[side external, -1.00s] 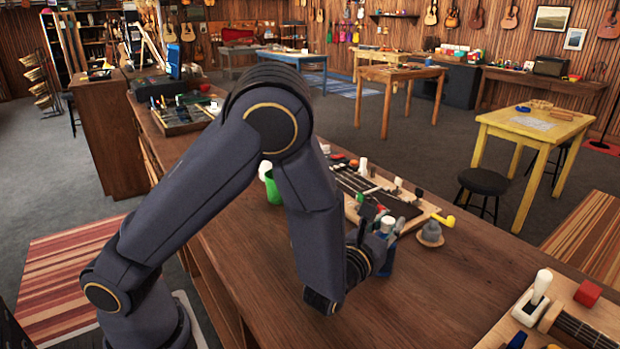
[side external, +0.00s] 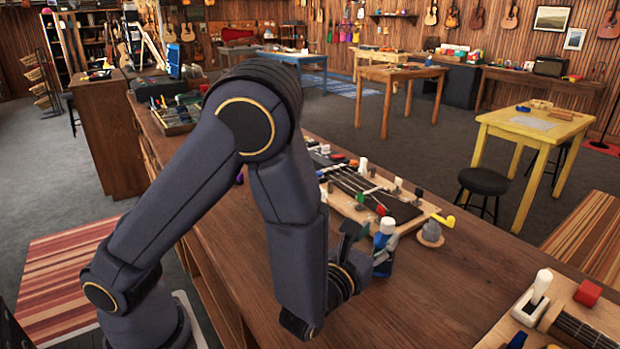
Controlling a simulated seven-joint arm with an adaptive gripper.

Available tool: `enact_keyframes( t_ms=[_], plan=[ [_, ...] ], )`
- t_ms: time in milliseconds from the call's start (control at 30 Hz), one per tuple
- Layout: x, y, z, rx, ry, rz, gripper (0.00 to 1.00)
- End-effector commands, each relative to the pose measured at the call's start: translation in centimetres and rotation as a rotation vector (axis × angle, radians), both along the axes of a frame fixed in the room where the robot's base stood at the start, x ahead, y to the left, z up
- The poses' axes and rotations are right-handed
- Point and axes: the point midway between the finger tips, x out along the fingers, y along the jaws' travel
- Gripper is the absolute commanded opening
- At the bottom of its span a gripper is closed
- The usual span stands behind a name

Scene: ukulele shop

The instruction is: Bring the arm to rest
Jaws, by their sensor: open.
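My arm stands at the left and bends down over the wooden workbench (side external: 470,285). My gripper (side external: 360,245) is low over the bench, open, with one dark finger showing and the rest partly hidden behind my wrist. A blue bottle with a white cap (side external: 385,247) stands upright on the bench just right of my gripper. The gripper's fingers look clear of it, though the exact gap is hard to judge.
Behind is a board with a fretted neck and several small tools (side external: 345,186). A second board with a white-handled tool (side external: 537,290) and red block (side external: 588,292) lies front right. Bench between is clear.

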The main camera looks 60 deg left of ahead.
Motion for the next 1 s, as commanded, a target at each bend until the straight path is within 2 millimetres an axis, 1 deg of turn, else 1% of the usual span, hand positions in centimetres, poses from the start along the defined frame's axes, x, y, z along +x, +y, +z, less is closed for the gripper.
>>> enact_keyframes(
  t_ms=[33,100,233,533,600,667,733,767,800,833,867,900,933,967,1000],
  plan=[
    [-0.7,-0.4,0.0,-0.001,0.001,-0.003,0.52],
    [-1.5,-0.6,0.0,0.000,0.000,-0.001,0.52],
    [-2.2,-0.7,0.0,-0.001,-0.001,0.000,0.52],
    [-2.2,-0.6,0.0,-0.001,-0.001,0.004,0.52],
    [-2.0,0.1,0.3,-0.006,-0.006,0.023,0.52],
    [-1.6,1.2,1.3,-0.030,-0.028,0.055,0.52],
    [-1.1,3.2,3.6,-0.085,-0.079,0.112,0.52],
    [-1.0,4.5,5.0,-0.116,-0.111,0.152,0.52],
    [-1.3,6.8,6.9,-0.168,-0.157,0.229,0.52],
    [-1.8,8.9,8.3,-0.213,-0.192,0.300,0.52],
    [-2.5,11.0,9.5,-0.263,-0.225,0.378,0.52],
    [-3.9,13.9,10.9,-0.336,-0.267,0.491,0.52],
    [-5.2,15.9,11.6,-0.397,-0.296,0.578,0.52],
    [-6.7,17.9,12.2,-0.462,-0.326,0.667,0.52],
    [-8.9,20.2,12.6,-0.555,-0.361,0.784,0.52]
  ],
)
